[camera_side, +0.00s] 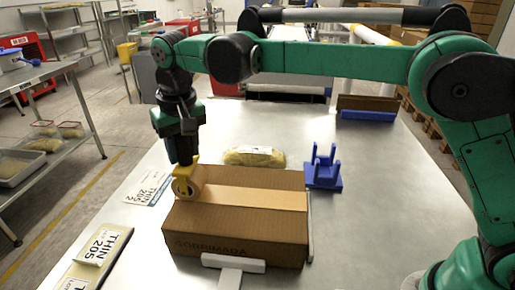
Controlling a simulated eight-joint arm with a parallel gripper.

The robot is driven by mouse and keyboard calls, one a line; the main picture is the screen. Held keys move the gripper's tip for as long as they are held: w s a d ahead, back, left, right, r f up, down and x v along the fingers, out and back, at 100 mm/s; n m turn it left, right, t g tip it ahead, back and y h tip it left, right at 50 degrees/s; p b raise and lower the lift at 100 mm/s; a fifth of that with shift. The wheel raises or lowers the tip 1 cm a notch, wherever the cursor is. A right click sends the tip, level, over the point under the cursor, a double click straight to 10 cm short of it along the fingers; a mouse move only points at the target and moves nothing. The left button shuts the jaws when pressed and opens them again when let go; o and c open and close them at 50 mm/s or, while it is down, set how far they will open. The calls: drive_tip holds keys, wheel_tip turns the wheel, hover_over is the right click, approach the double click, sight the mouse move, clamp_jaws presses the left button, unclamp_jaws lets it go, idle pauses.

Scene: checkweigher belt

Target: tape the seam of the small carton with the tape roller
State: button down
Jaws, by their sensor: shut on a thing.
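The small carton (235,227) lies on the steel table, closed, with a paler tan strip (255,197) running across its top. My gripper (184,166) points down over the carton's left end. It is shut on the yellow handle of the tape roller (187,184). The roller's tan roll sits at the carton's top left edge, at the left end of the strip. I cannot tell whether the roll touches the carton. The fingertips are partly hidden by the handle.
A blue stand (323,172) is right of the carton, and a yellow bag (254,157) lies behind it. A white stop (233,263) is at the carton's front. A blue holder (367,115) stands farther back. The table's right middle is clear.

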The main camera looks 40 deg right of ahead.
drive_tip(key=shift+r, duration=3.5)
